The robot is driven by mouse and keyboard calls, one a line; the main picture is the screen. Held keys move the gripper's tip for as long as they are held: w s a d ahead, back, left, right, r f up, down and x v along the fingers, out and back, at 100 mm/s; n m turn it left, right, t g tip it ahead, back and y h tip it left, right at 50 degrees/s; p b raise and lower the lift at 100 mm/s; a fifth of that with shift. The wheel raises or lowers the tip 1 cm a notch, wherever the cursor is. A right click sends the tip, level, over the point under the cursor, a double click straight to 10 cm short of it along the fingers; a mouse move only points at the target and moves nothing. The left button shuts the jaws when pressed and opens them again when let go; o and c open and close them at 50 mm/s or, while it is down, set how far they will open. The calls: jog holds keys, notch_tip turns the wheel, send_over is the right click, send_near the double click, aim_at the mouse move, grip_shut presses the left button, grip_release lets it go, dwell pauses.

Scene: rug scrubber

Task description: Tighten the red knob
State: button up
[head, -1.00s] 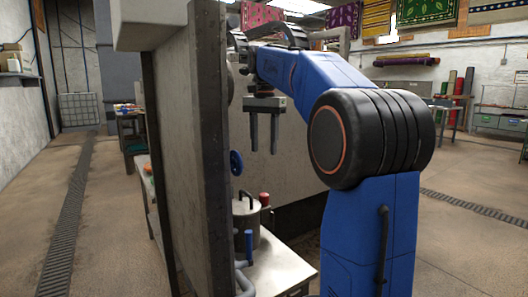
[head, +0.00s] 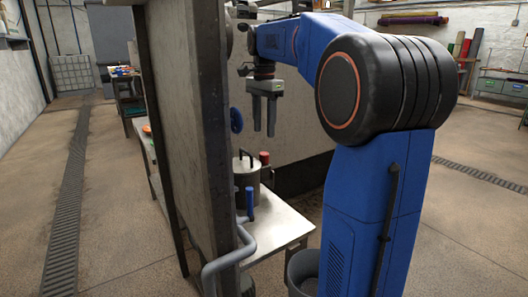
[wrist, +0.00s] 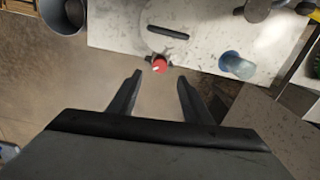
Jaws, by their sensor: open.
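The red knob (head: 264,157) shows in the head view at the right side of a grey lidded pot (head: 240,178) on a metal table. In the wrist view the red knob (wrist: 159,66) has a small white mark and lies beside the round lid, between the directions of my two fingertips. My gripper (head: 264,132) hangs pointing down above the knob in the head view, apart from it. In the wrist view my gripper (wrist: 160,77) has its fingers spread with nothing between them. The knob's lower mount is partly hidden by the pot.
A tall grey panel (head: 185,120) stands left of my arm. A blue handle (head: 250,202) on a pipe and a blue wheel (head: 236,120) are near the pot. A bucket (head: 303,270) stands on the floor by the table (head: 280,228). Open floor lies at right.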

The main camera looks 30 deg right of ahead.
aim_at(264, 153)
notch_tip(264, 153, down, 9)
jog(key=shift+f, duration=0.1)
dwell(0.3)
jog(key=c, duration=1.1)
